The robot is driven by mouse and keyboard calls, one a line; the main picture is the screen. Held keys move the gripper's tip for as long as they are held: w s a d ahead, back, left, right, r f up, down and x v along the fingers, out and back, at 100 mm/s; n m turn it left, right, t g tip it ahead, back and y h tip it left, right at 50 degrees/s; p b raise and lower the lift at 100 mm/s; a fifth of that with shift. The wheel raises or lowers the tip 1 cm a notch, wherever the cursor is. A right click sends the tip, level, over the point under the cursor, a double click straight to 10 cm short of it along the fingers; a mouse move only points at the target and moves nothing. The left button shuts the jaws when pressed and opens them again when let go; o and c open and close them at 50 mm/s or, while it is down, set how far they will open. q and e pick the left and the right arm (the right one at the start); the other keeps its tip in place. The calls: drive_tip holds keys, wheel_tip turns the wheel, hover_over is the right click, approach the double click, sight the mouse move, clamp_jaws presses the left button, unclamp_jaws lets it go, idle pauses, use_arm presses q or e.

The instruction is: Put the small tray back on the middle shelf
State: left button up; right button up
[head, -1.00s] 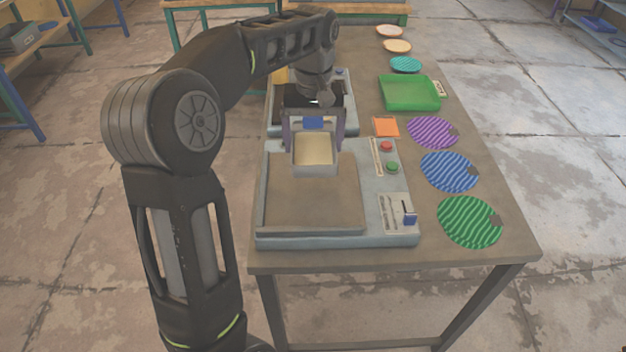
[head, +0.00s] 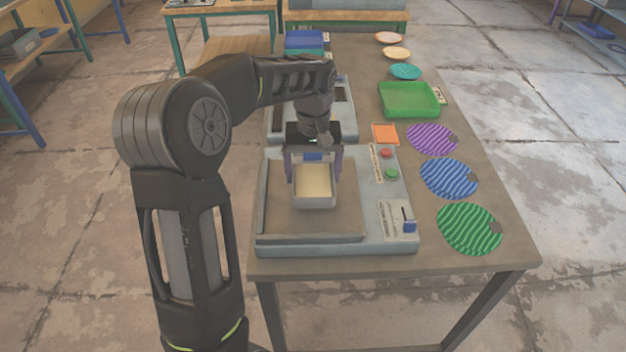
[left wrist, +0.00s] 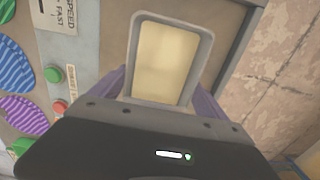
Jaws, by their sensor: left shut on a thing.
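The small tray (head: 314,203), grey-rimmed with a cream inside, is over the brown bed of the near press machine (head: 330,240). My left gripper (head: 314,168) is shut on its far end, with a purple finger at each side. The left wrist view shows the tray (left wrist: 190,18) between the fingers of my left gripper (left wrist: 163,95). I cannot tell how far the tray is above the bed. My right gripper is not in view. I cannot make out a middle shelf for certain.
Right of the machine lie an orange square (head: 385,134) and striped discs, purple (head: 432,139), blue (head: 449,178) and green (head: 469,229). A green tray (head: 408,99) and small discs are farther back. A second machine (head: 345,110) and a blue box (head: 304,42) stand behind.

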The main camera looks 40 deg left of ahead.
sight(313, 181)
use_arm(q)
drive_tip(key=shift+f, duration=1.4)
drive_tip(key=shift+f, duration=0.2)
drive_tip(key=o, duration=1.7)
drive_tip(key=shift+o, duration=0.2)
drive_tip(key=shift+r, duration=0.1)
wheel_tip(313, 181, up, 12)
drive_tip(key=shift+r, duration=0.1)
